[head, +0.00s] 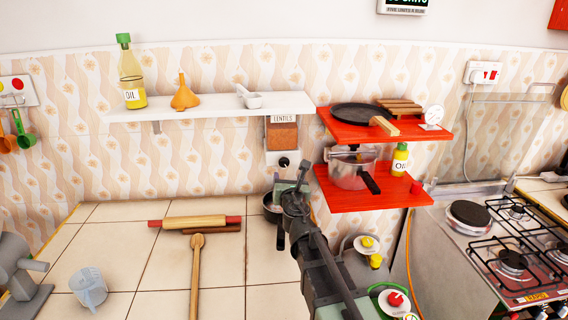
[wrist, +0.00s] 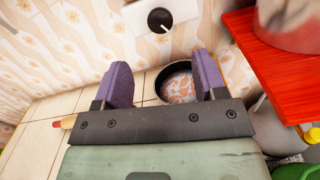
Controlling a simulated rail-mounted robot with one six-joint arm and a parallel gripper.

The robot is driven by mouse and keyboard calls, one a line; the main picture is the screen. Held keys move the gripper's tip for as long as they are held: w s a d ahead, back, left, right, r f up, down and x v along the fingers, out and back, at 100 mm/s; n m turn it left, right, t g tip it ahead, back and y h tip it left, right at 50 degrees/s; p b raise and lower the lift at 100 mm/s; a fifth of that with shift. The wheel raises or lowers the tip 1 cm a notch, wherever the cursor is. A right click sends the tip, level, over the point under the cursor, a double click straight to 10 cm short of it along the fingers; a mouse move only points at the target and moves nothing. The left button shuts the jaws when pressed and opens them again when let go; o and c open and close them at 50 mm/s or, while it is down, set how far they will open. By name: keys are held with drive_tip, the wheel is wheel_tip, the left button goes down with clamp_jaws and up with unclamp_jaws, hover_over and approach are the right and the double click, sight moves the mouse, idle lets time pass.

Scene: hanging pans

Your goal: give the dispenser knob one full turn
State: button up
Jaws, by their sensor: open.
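The lentil dispenser (head: 282,134) hangs on the tiled wall below the white shelf, its window filled with orange-brown lentils. Its round black knob (head: 284,161) is on the lower white part. In the wrist view the knob (wrist: 160,20) shows at the top, with a white pointer mark aimed to the lower right. My gripper (wrist: 165,72) is open and empty, its two purple fingers apart. It is below the knob and not touching it. A dark pan (head: 271,207) stands on the counter under the dispenser; in the wrist view (wrist: 178,84) pale orange contents show inside it.
Red shelves (head: 372,195) with a pressure cooker (head: 352,170) and an oil bottle stand close to the right of the dispenser. The white shelf (head: 215,108) runs above it. A rolling pin (head: 195,221) lies on the counter to the left. The wall left of the knob is clear.

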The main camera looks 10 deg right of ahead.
sight(284, 163)
drive_tip(key=w, duration=0.7)
drive_tip(key=w+d, duration=0.1)
drive_tip(key=w, duration=0.2)
drive_tip(key=shift+w, duration=0.3)
drive_tip(key=shift+c, duration=0.3)
drive_tip(key=c, duration=0.9)
drive_tip(key=shift+o, duration=0.2)
drive_tip(key=shift+m, duration=0.3)
